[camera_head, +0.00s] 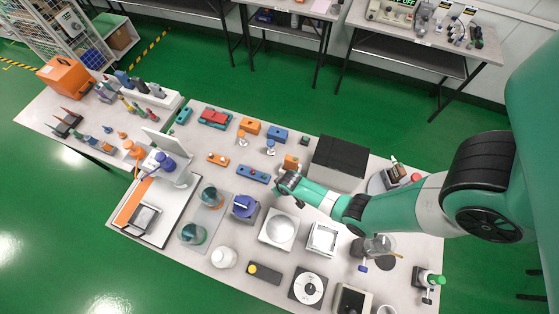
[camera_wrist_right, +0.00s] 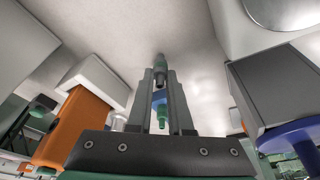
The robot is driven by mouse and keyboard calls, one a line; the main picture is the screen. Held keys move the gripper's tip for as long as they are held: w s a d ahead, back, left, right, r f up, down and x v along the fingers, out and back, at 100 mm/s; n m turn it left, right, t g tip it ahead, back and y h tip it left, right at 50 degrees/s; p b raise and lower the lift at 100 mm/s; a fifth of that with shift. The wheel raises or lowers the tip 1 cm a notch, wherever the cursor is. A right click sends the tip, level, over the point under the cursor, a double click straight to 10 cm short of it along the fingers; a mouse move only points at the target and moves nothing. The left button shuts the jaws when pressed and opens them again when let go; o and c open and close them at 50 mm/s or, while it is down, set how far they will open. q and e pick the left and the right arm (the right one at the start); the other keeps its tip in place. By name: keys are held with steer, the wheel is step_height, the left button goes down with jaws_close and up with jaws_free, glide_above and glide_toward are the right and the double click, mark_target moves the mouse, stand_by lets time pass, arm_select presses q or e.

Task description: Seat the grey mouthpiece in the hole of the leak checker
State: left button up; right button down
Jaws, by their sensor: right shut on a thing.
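My right gripper (camera_head: 281,186) is over the middle of the table, beside a small orange block (camera_head: 291,162). In the right wrist view my right gripper (camera_wrist_right: 160,85) is shut on a small upright piece with a dark grey end (camera_wrist_right: 160,66), which looks like the grey mouthpiece. Blue and green parts show between the fingers below it; I cannot tell whether they belong to it. Low handheld devices lie nearby: a blue one (camera_head: 254,174) and an orange one (camera_head: 218,159). I cannot tell which thing is the leak checker, and no hole is clearly visible. My left gripper is not in view.
A dark box (camera_head: 339,160) stands behind my right arm. In the right wrist view an orange block with a white top (camera_wrist_right: 75,128) stands left, a dark box (camera_wrist_right: 270,92) right.

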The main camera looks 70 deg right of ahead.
steer(key=shift+r, duration=0.1)
steer(key=shift+r+p, duration=0.25)
steer(key=shift+p, duration=0.15)
steer(key=p+v, duration=0.4)
steer(key=shift+w+d+r, duration=0.1)
steer(key=shift+w+d, duration=0.1)
steer(key=shift+d, duration=0.05)
steer(key=s+a+r+p, duration=0.4)
steer(key=s+r+p, duration=0.7)
steer(key=s+r, duration=0.1)
steer(key=shift+s+a+r+p, duration=0.15)
steer(key=shift+s+r+p, duration=0.2)
steer(key=shift+p, duration=0.05)
steer(key=shift+w, duration=0.1)
